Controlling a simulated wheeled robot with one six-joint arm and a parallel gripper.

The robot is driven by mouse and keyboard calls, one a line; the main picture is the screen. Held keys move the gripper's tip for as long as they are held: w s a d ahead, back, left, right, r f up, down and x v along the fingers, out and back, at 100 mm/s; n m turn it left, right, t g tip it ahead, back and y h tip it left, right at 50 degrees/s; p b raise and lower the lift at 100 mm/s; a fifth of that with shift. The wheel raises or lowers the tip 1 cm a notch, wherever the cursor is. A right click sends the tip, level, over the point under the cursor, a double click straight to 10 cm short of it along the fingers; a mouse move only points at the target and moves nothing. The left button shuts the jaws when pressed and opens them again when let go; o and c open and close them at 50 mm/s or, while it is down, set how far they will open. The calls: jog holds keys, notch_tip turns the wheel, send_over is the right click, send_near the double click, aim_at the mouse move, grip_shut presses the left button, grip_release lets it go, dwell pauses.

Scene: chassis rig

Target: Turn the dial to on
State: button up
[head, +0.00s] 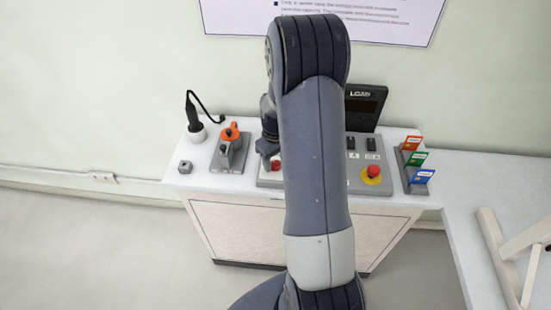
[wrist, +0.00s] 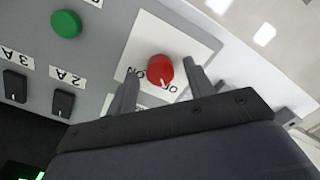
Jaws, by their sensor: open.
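The red dial (wrist: 160,69) sits on a white plate on the grey panel in the wrist view. Its white pointer mark faces the bottom of the picture, near lettering that is upside down and partly covered. I cannot tell for sure which word it points at. My gripper (wrist: 161,82) is open, with one finger on each side of the dial. I cannot tell whether the fingers touch it. In the head view the red dial (head: 275,165) shows small beside my arm, and my gripper (head: 267,148) is partly hidden there.
A green button (wrist: 66,24) and black switches (wrist: 63,103) share the panel. In the head view, a red emergency button (head: 373,171), a screen (head: 364,105), a card rack (head: 408,170) and an orange-handled device (head: 231,133) stand on the worktop (head: 200,176).

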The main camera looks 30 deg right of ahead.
jog(key=shift+f, duration=0.1)
jog(key=shift+c, duration=0.5)
jog(key=c, duration=0.9)
jog(key=shift+o, duration=0.2)
